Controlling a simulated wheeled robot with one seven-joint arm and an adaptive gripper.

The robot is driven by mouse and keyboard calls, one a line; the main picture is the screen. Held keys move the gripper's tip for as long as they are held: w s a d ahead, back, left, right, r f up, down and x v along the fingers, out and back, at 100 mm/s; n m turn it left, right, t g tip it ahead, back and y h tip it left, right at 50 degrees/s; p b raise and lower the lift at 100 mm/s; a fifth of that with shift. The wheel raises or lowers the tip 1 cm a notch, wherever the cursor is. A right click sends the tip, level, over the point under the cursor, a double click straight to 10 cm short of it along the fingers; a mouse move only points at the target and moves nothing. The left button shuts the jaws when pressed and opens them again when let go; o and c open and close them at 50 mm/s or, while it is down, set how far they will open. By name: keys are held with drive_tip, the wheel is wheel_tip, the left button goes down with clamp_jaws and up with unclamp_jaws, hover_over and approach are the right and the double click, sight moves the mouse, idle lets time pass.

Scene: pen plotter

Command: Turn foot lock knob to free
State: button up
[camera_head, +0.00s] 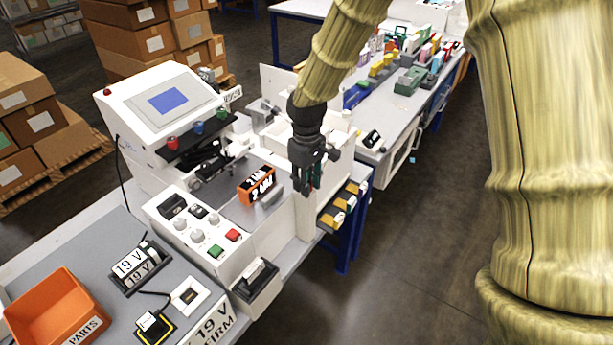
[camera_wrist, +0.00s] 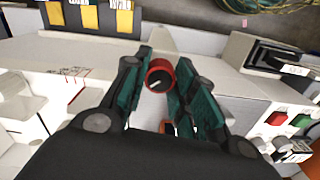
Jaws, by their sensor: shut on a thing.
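My gripper (camera_head: 311,185) is at the front right side of the white plotter machine (camera_head: 295,212), pointing down. In the wrist view its two green-padded fingers (camera_wrist: 160,80) stand on either side of a round knob (camera_wrist: 160,76) with a red rim and dark face, and are shut on it. A short pale pointer mark on the knob's face lies at a slant. I cannot read any label beside the knob. In the head view the knob is hidden by the gripper.
A control panel (camera_head: 200,228) with grey knobs and red and green buttons lies left of the gripper. An orange block (camera_head: 257,185) sits on the machine bed. Yellow-fronted drawers (camera_head: 338,212) are at the right. An orange parts bin (camera_head: 62,305) is at lower left.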

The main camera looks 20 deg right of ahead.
drive_tip(key=n+p, duration=0.2)
drive_tip(key=n, duration=0.2)
drive_tip(key=shift+d+r+n, duration=0.1)
drive_tip(key=shift+n, duration=0.3)
drive_tip(key=n+p, duration=0.2)
drive_tip(key=n, duration=0.2)
drive_tip(key=shift+n, duration=0.3)
drive_tip(key=o, duration=1)
drive_tip(key=shift+o, duration=0.2)
wheel_tip(320, 180, up, 12)
idle(0.4)
